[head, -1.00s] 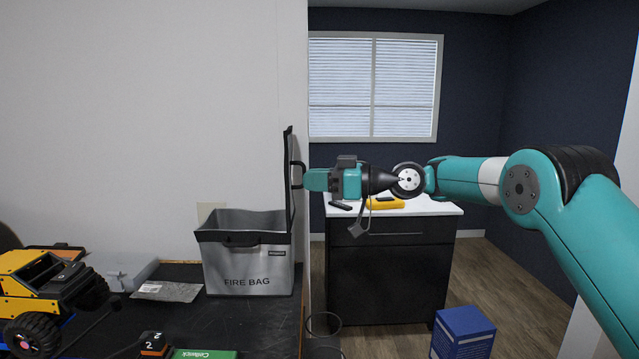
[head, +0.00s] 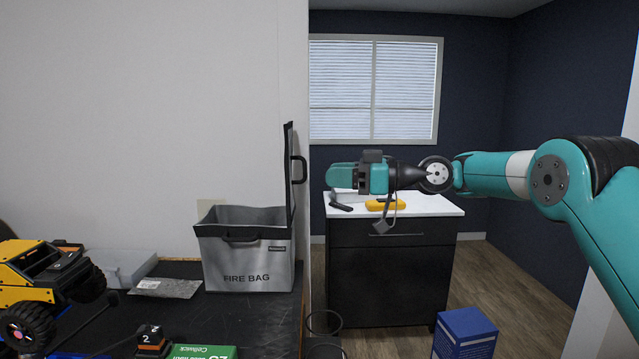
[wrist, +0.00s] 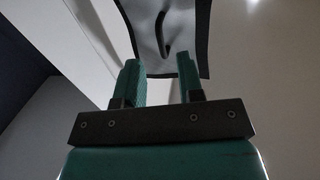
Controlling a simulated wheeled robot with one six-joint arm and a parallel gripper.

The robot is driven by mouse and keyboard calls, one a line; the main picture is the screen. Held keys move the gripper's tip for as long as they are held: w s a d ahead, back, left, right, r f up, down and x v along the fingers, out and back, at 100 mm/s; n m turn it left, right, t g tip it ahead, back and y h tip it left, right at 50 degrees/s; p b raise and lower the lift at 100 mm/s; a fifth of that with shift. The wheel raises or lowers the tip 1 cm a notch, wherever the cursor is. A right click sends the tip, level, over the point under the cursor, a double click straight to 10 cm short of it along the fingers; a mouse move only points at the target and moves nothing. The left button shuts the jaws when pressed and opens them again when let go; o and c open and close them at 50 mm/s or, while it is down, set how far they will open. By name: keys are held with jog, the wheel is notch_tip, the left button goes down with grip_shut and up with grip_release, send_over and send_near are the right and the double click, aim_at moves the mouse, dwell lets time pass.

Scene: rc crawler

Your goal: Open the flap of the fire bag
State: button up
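The grey fire bag (head: 245,265) stands on the dark tabletop with its top open. Its flap (head: 289,180) stands upright at the bag's right side, edge-on to the head view. A black handle (head: 301,169) sticks out from the flap's right face. My gripper (head: 330,177) is to the right of the handle, with a small gap between them. In the wrist view my gripper (wrist: 158,62) has its two teal fingers apart with nothing between them. The flap (wrist: 187,42) and its dark handle (wrist: 161,35) show beyond the fingertips.
A yellow crawler (head: 40,280), a grey box (head: 125,266) and a green box (head: 203,352) are on the table left and front. A wall end stands right behind the bag. A dark cabinet (head: 385,275) and a blue box (head: 464,333) stand right.

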jog(key=v, duration=0.3)
jog(key=shift+b, duration=0.3)
jog(key=shift+s+a, duration=0.1)
